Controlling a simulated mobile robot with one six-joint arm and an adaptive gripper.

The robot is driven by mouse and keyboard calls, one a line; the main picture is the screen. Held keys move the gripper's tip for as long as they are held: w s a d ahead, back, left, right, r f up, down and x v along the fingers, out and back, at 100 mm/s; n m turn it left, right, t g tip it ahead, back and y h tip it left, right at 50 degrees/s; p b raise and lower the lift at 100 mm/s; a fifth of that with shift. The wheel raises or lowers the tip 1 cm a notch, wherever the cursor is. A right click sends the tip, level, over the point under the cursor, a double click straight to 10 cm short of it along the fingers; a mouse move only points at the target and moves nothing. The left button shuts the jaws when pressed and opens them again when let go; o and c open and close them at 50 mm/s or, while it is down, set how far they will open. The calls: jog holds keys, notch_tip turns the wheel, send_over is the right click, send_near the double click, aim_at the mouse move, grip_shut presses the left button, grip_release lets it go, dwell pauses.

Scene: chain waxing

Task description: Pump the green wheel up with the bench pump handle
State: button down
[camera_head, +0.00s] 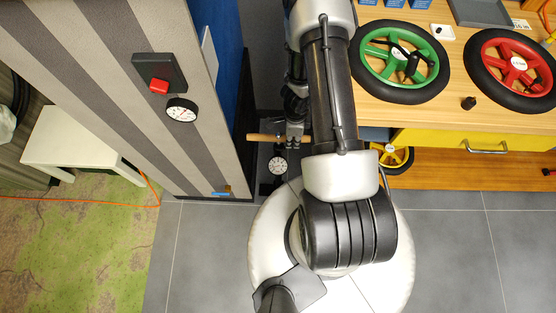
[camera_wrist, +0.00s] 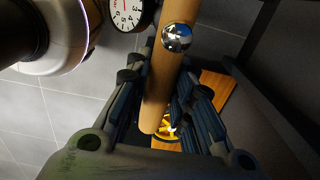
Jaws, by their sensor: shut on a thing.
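The wooden bench pump handle (camera_head: 262,137) is a horizontal bar above a dark pump with a round white gauge (camera_head: 277,165). My gripper (camera_head: 294,138) is shut on the handle. In the wrist view the handle (camera_wrist: 160,95) runs between the fingers of my gripper (camera_wrist: 160,82), with a chrome ball (camera_wrist: 177,38) on it and part of the gauge (camera_wrist: 125,13) behind. The green wheel (camera_head: 439,62), with a black tyre, lies flat on the wooden bench. A dark fitting sits at its hub. My arm hides part of the pump and the bench's left end.
A red wheel (camera_head: 491,62) lies right of the green one, near a small black knob (camera_head: 468,103). A yellow wheel (camera_head: 400,169) is below the bench top. A striped panel (camera_head: 120,75) with a red button (camera_head: 158,86) and gauge (camera_head: 181,110) stands left. Grey floor (camera_head: 470,245) is clear at right.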

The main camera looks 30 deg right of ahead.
notch_tip(320, 180, up, 36)
jog(key=p, duration=3.6)
notch_tip(320, 180, down, 37)
jog(key=b, duration=3.6)
jog(key=shift+s+b, duration=0.1)
jog(key=shift+b, duration=0.3)
jog(key=shift+r, duration=0.2)
jog(key=c, duration=0.8)
grip_release()
jog(key=shift+r, duration=0.1)
notch_tip(320, 180, up, 30)
jog(key=p, duration=3.1)
jog(key=shift+r, duration=0.25)
